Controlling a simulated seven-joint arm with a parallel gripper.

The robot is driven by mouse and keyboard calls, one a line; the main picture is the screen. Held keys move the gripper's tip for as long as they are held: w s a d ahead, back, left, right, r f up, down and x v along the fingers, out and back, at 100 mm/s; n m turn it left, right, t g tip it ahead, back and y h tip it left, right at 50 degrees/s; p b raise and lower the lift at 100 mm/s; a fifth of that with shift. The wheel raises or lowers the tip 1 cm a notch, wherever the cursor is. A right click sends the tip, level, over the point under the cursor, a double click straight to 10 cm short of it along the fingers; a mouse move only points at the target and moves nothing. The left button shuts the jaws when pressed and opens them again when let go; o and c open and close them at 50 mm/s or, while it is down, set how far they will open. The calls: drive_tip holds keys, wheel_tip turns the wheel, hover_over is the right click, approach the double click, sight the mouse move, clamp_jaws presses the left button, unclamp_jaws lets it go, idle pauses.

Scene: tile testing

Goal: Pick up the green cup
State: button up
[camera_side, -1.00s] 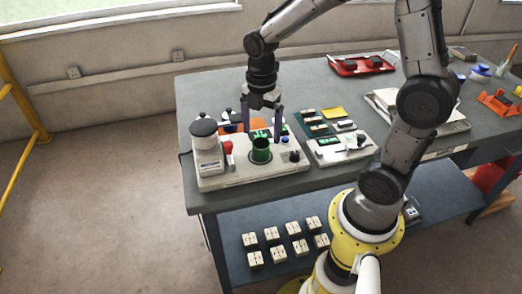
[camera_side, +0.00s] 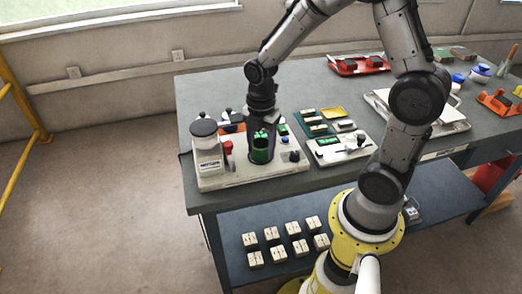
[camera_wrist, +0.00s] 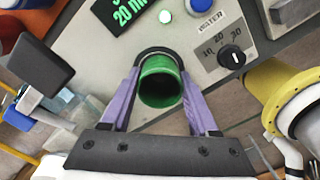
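The green cup (camera_side: 260,155) is upright at the front of the pale testing machine. In the wrist view I look into its open mouth (camera_wrist: 160,88). My gripper (camera_side: 261,150) points down over it, with one purple finger on each side of the cup. In the wrist view the gripper (camera_wrist: 160,82) has both fingers close against the cup's sides, and it looks shut on it. The cup's base is hidden, so I cannot tell whether it is clear of the machine.
The machine (camera_side: 225,181) carries a jar with a dark lid (camera_side: 204,135), a red knob (camera_side: 228,147), a green display (camera_wrist: 122,12) and a dial (camera_wrist: 232,57). A second panel (camera_side: 340,150) stands to the right. A red tray (camera_side: 360,67) is at the back.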

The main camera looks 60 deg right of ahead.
clamp_jaws()
drive_tip(key=shift+r, duration=0.15)
